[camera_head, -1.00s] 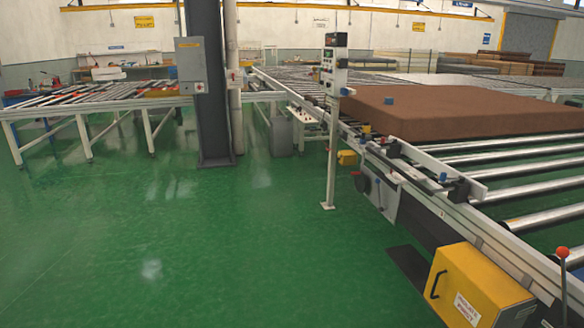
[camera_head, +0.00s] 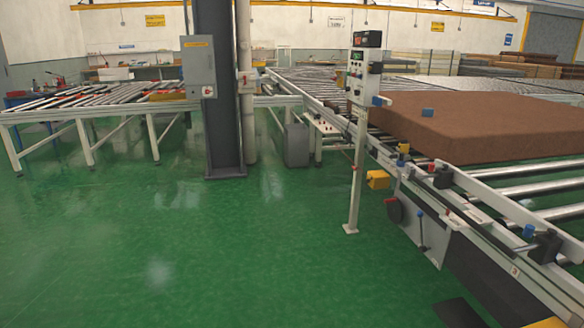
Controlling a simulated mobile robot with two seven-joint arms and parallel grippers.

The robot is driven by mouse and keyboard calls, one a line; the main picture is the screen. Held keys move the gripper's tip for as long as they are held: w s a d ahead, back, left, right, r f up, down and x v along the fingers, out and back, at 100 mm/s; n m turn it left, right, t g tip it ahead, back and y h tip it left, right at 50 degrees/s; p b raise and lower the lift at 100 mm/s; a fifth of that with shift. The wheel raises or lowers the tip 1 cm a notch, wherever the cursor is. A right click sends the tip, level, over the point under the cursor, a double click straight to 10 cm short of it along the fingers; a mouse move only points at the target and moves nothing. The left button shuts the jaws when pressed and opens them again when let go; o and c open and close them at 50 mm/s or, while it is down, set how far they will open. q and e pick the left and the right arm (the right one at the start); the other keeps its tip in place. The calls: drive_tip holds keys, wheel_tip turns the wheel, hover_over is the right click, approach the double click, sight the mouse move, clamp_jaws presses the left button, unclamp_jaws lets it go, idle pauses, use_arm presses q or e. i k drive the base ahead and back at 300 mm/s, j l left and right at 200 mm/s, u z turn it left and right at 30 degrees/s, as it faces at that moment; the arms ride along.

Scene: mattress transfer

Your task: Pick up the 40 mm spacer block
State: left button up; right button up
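Another small blue piece (camera_head: 378,100) shows beside the control post, at the mattress's left corner. Several small blue parts also sit along the conveyor rail, one being a blue piece (camera_head: 528,231) at the lower right. I cannot tell which of these, if any, is the 40 mm spacer block. Neither of my grippers is in view.
A control post (camera_head: 355,165) stands on the floor left of the roller conveyor (camera_head: 515,192). A dark column (camera_head: 217,110) with a grey box stands left of centre. A roller table (camera_head: 75,108) is at the left. The green floor (camera_head: 160,240) in front is clear.

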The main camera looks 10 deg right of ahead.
sight(426, 112)
drive_tip(key=i+z, duration=0.2)
drive_tip(key=i, duration=0.35)
drive_tip(key=i+j+z, duration=0.15)
drive_tip(key=i, duration=0.4)
drive_tip(key=i+l+z, duration=0.1)
drive_tip(key=i+z, duration=0.25)
drive_tip(key=i, duration=0.15)
drive_tip(key=i+z, duration=0.35)
drive_tip(key=i, duration=0.2)
drive_tip(key=i+j+z, duration=0.2)
drive_tip(key=i+z, duration=0.15)
drive_tip(key=i, duration=0.15)
drive_tip(key=i+j, duration=0.7)
drive_tip(key=j, duration=0.15)
drive_tip(key=i+j+z, duration=0.1)
drive_tip(key=z, duration=1.6)
